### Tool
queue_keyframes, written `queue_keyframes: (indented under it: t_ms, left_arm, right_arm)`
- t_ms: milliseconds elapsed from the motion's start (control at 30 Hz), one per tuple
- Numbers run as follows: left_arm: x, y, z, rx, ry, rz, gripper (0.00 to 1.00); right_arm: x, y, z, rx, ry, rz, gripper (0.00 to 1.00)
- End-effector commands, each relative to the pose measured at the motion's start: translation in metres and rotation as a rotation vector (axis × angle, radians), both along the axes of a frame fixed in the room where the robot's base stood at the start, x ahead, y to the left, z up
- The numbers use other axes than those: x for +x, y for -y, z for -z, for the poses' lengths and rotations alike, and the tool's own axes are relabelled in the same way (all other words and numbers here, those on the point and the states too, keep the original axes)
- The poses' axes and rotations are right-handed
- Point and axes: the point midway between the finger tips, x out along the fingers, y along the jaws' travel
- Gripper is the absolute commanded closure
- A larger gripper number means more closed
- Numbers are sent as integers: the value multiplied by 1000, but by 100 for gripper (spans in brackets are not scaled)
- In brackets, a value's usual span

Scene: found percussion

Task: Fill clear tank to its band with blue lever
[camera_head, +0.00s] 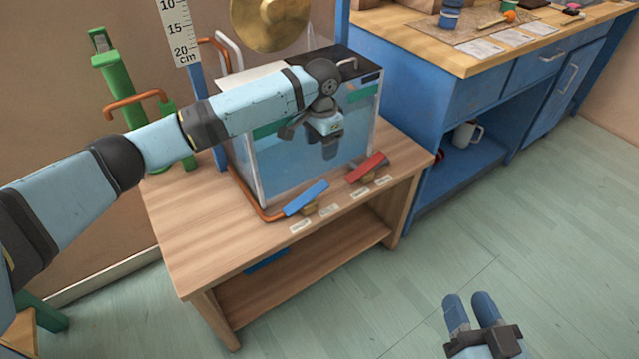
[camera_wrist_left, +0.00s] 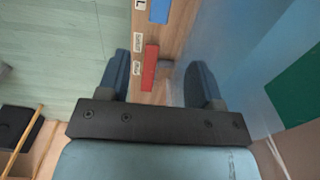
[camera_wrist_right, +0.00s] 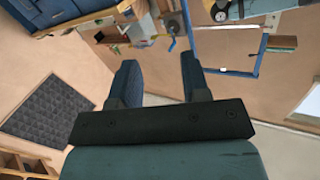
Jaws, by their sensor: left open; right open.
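The clear tank (camera_head: 300,165) stands on a wooden stand and holds bluish water. A green band (camera_head: 268,129) shows near the water's upper part; my arm hides some of it, so the exact level is unclear. The blue lever (camera_head: 306,198) sits at the stand's front, left of the red lever (camera_head: 368,167). My left gripper (camera_head: 326,150) is open and empty, in front of the tank and above the levers. In the left wrist view the red lever (camera_wrist_left: 150,68) shows between its fingers, and the blue lever (camera_wrist_left: 160,10) lies beyond. My right gripper (camera_head: 469,300) is open and empty over the floor.
Small labels (camera_head: 300,226) lie in front of the levers on the wooden stand (camera_head: 205,235). A copper pipe (camera_head: 262,212) runs by the tank. A green pump (camera_head: 118,85), a scale (camera_head: 181,30) and a brass disc (camera_head: 270,22) stand behind. A blue workbench (camera_head: 470,105) is at right.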

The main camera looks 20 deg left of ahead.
Motion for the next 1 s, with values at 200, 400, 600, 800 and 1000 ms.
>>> queue_keyframes:
  t_ms: [200,400,600,800,1000]
  left_arm:
    - [0,-1,24,4,-4,0,40]
    - [0,-1,67,4,-3,0,40]
    - [0,-1,107,3,-3,0,40]
    - [0,0,131,3,-2,0,40]
    - [0,0,137,3,-1,1,40]
  right_arm:
    - [0,-4,-11,36,58,-13,57]
    - [-2,-12,-34,111,169,-40,57]
    - [-3,-16,-30,126,171,-61,57]
    - [-1,-17,-17,107,128,-72,57]
    - [-1,-18,-14,100,112,-76,57]
